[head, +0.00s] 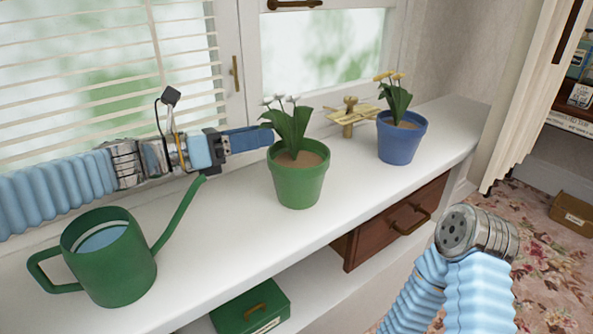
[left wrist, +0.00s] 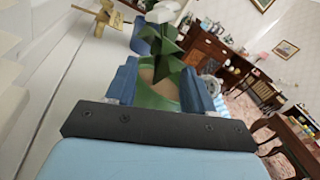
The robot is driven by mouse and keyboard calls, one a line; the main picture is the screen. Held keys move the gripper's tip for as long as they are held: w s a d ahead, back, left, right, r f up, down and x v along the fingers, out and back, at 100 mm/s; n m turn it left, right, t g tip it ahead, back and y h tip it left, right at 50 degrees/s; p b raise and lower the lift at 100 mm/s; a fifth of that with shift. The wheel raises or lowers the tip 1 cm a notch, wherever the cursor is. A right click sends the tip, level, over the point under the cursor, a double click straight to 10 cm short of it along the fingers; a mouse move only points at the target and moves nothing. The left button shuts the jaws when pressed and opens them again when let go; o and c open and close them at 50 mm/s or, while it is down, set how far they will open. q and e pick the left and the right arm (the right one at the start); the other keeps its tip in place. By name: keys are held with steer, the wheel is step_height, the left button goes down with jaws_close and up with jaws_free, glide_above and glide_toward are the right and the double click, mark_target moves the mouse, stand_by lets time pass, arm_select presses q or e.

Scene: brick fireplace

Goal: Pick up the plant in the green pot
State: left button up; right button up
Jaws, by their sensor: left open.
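The green pot (head: 298,186) stands upright on the white sill and holds a leafy plant (head: 291,130) with pale flowers. My left gripper (head: 252,139) comes in from the left, with its blue fingers at the pot's left side, near rim height and the leaves. In the left wrist view the open fingers (left wrist: 160,84) stand to either side of the green pot (left wrist: 157,97), with the leaves (left wrist: 165,58) beyond. I cannot tell whether they touch it. My right arm's metal end shows at lower right in the head view; no right fingers are visible.
A green watering can (head: 108,262) stands at the left, its spout rising near my left wrist. A blue pot (head: 400,140) with yellow flowers stands right of the green pot, with a brass tap-like object (head: 349,115) behind. A wooden drawer (head: 395,220) and green box (head: 250,307) are below.

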mark_target(288, 129)
arm_select(q)
steer(key=x, duration=0.6)
steer(key=shift+w+d+p, duration=0.15)
steer(key=shift+d+p, duration=0.2)
jaws_close()
stand_by(1.1)
